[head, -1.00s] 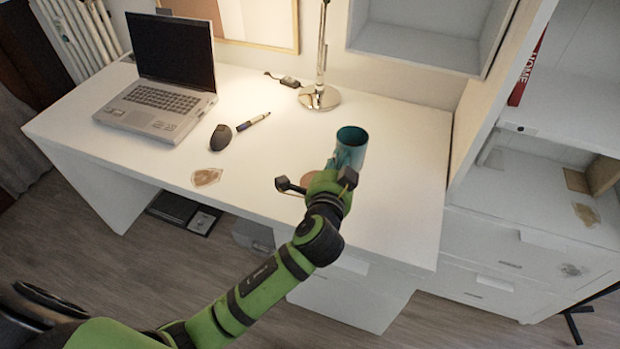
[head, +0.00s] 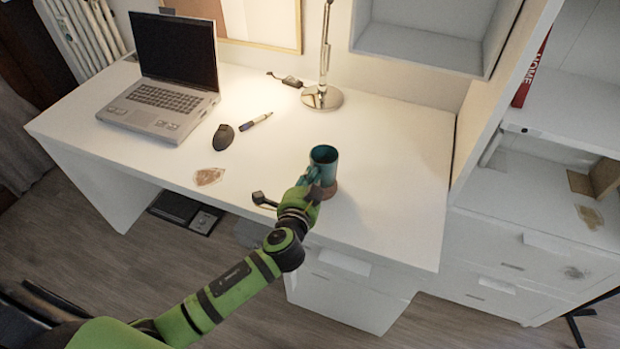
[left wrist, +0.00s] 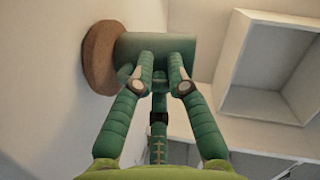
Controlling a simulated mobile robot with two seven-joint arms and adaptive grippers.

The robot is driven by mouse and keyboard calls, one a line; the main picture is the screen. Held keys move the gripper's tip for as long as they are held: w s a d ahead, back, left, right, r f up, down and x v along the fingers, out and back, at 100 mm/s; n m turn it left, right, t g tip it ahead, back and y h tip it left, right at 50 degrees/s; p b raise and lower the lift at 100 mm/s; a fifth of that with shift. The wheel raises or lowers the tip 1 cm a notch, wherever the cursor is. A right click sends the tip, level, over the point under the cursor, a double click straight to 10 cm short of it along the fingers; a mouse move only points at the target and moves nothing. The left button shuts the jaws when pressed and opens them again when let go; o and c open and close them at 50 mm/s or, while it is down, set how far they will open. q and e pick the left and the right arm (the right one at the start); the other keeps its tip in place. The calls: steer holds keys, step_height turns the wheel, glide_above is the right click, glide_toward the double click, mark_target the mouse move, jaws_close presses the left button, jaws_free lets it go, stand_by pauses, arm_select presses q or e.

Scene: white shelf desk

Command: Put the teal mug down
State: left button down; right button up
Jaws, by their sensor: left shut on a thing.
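The teal mug (head: 324,158) is upright over the front middle of the white desk (head: 385,150). My left gripper (head: 311,188) is shut on it from the front left side. A round cork coaster (head: 329,192) shows under the mug, partly hidden by the gripper. In the left wrist view, the mug (left wrist: 180,46) lies between my left fingers (left wrist: 160,72), and its base is at the face of the coaster (left wrist: 98,58). Base and coaster look in contact or nearly so; I cannot tell which. My right gripper is not in view.
A lamp base (head: 322,98) stands behind the mug. The desk right of the mug is clear. A wall shelf (head: 425,45) hangs behind.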

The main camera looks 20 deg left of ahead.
arm_select(q)
steer(key=c, duration=1.6)
jaws_free()
steer(key=shift+f, duration=0.15)
steer(key=o, duration=0.4)
steer(key=shift+r, duration=0.2)
steer(key=b+v, duration=0.1)
steer(key=v, duration=1.1)
steer(key=shift+f, duration=0.1)
